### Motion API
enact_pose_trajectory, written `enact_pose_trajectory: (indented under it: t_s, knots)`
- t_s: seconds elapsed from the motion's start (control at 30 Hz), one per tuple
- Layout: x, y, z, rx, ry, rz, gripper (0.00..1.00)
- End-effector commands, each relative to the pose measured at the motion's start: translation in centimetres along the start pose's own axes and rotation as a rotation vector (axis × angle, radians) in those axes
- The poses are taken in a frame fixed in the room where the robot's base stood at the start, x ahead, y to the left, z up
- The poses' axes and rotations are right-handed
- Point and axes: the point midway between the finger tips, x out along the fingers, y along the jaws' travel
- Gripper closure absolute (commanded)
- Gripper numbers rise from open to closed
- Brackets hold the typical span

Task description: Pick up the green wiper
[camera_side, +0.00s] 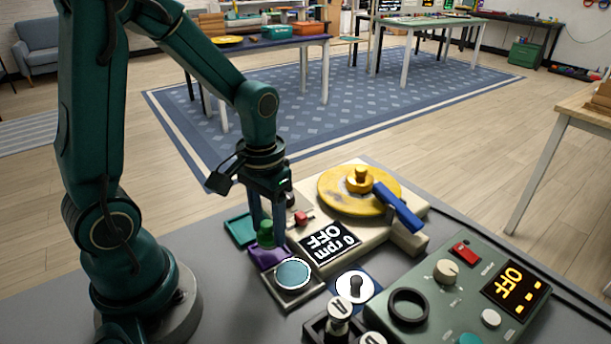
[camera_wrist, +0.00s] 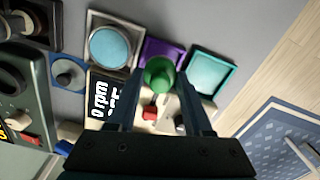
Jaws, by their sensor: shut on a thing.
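The green wiper (camera_side: 265,230) is a small piece with a rounded green top. My gripper (camera_side: 267,241) points down and is shut on it, one finger on each side. In the wrist view the wiper (camera_wrist: 159,73) sits between the fingertips, over the edge of a purple tray (camera_wrist: 165,50).
A teal tray (camera_side: 240,229) lies beside the purple one. A round pale-blue pad (camera_side: 293,274) is in front. To the right stand a cream machine with a yellow disc (camera_side: 340,200), its display reading "0 rpm OFF", and a green control box (camera_side: 455,300).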

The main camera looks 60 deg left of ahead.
Motion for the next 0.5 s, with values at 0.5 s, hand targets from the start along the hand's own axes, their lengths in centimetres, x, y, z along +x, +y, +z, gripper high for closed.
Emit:
enact_pose_trajectory:
  t_s: [0.5]
  knots:
    - [-5.7,-7.2,2.2,-0.011,0.005,-0.002,1.00]
